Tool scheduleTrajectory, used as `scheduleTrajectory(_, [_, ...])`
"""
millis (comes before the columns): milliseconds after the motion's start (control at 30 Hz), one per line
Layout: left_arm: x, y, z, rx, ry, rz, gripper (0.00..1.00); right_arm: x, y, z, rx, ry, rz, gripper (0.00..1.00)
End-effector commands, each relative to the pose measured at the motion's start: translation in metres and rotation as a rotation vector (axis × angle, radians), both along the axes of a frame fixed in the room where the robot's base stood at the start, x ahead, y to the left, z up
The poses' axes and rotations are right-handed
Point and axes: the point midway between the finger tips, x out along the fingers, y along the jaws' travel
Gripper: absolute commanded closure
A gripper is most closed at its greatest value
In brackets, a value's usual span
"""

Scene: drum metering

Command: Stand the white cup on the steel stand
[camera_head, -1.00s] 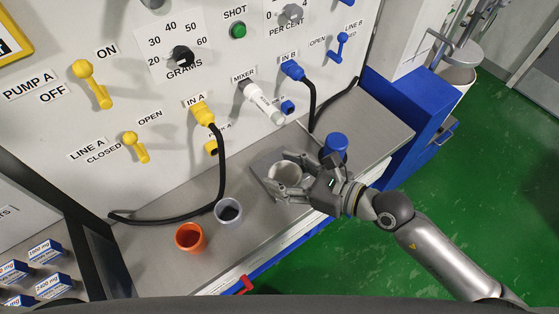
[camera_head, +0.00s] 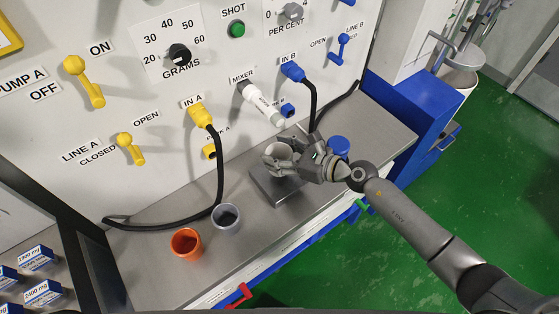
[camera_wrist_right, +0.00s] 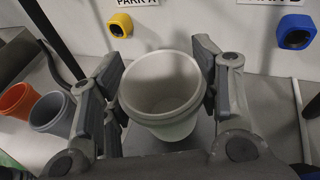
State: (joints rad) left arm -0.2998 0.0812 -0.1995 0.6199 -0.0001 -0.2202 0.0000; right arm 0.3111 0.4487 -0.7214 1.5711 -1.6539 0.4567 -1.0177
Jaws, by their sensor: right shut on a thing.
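The white cup (camera_head: 276,153) is between the fingers of my right gripper (camera_head: 284,158), partly hidden by them in the head view. In the right wrist view the cup (camera_wrist_right: 165,97) is upright and empty inside, with a finger against each side. The steel stand (camera_head: 285,192) is a low, flat grey block on the bench. The gripper and cup are over its back part. The cup appears raised above the stand, though its base is hidden and I cannot tell the gap. My left gripper is not in view.
A blue cup (camera_head: 339,146) stands behind my right wrist. An orange cup (camera_head: 186,243) and a grey cup (camera_head: 227,217) stand left on the bench (camera_head: 150,275). The white mixer spout (camera_head: 265,106) juts out above the held cup. Black hoses hang along the panel.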

Motion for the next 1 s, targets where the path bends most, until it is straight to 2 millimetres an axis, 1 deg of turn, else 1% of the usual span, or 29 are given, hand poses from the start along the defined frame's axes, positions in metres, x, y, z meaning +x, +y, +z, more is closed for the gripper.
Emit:
scheduleTrajectory(33, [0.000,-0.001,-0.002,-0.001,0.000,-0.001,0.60,-0.002,0.000,-0.010,0.001,0.006,-0.001,0.71])
scheduleTrajectory(200, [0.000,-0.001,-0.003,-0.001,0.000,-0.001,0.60,-0.001,0.000,-0.026,0.001,0.004,-0.001,0.71])
scheduleTrajectory(500, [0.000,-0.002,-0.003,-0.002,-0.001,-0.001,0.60,-0.002,0.000,-0.028,0.000,0.002,0.001,0.71])
scheduleTrajectory(667, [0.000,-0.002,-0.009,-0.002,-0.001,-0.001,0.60,-0.001,0.000,-0.034,0.000,0.001,0.000,0.71])
scheduleTrajectory(700, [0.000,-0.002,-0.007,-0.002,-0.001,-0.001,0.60,-0.001,0.000,-0.032,0.000,0.001,0.000,0.39])
scheduleTrajectory(833, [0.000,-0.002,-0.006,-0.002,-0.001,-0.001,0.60,-0.002,0.000,-0.032,-0.001,0.002,0.000,0.22])
scheduleTrajectory(1000, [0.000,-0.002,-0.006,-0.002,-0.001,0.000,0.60,-0.002,0.000,-0.032,-0.001,0.002,0.001,0.22])
